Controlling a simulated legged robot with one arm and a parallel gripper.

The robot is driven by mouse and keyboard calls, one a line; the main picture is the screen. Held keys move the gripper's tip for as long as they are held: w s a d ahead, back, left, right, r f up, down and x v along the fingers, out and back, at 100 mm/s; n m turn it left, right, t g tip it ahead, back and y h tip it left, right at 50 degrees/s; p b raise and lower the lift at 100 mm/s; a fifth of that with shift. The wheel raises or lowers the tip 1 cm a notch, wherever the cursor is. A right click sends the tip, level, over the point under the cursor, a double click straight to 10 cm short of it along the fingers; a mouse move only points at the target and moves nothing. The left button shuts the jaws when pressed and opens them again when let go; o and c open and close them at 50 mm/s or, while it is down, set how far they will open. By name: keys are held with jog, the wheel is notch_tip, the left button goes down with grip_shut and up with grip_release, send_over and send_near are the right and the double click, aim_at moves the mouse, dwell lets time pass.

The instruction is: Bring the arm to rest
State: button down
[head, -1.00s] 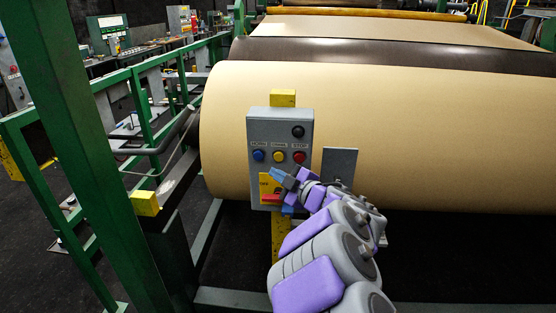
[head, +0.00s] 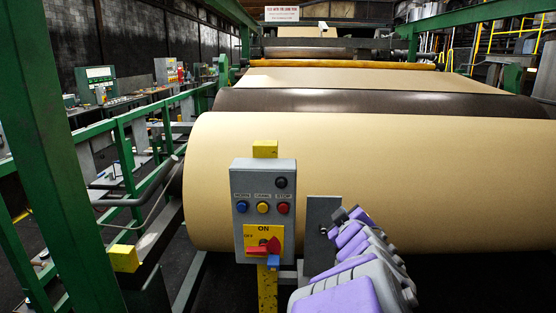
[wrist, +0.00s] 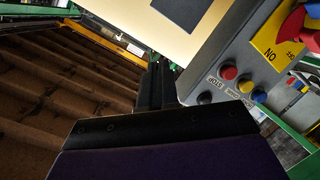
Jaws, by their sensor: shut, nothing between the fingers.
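My arm (head: 362,262) reaches up from the lower right in the head view. My gripper (head: 338,214) is at its far end, in front of a grey plate right of the control box and clear of the box. In the wrist view my gripper (wrist: 157,84) shows two dark fingers close together, shut with nothing held. The grey control box (head: 240,225) carries several buttons and a red rotary switch (head: 263,246) on a yellow ON/OFF plate. The red handle lies nearly level; I cannot tell its setting. The box also shows in the wrist view (wrist: 232,60), rotated.
A large cream roll (head: 420,170) stands behind the box and arm. The grey plate (head: 318,225) is close beside my gripper. A green post (head: 50,150) and green rails (head: 125,155) stand left. A small blue piece (head: 273,262) hangs below the switch.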

jog(key=s+d+f+m+g+h, duration=0.2)
jog(key=s+d+f+m+g, duration=0.2)
jog(key=s, duration=0.5)
jog(key=s+d+f+m+g+h, duration=0.2)
jog(key=s+d+f+m+g, duration=0.25)
jog(key=s, duration=0.45)
jog(key=s+a+f+g+y, duration=0.1)
jog(key=s+a+f+g, duration=0.1)
jog(key=s, duration=0.7)
jog(key=s+a+f+g+y, duration=0.2)
jog(key=s+a+g, duration=0.2)
jog(key=s, duration=0.5)
jog(key=s+a+f+g+y, duration=0.1)
jog(key=s+a+f+g, duration=0.1)
jog(key=s, duration=0.8)
jog(key=a+g, duration=0.1)
jog(key=a, duration=0.1)
jog(key=shift+a+f+y, duration=0.3)
jog(key=shift+a+f, duration=0.05)
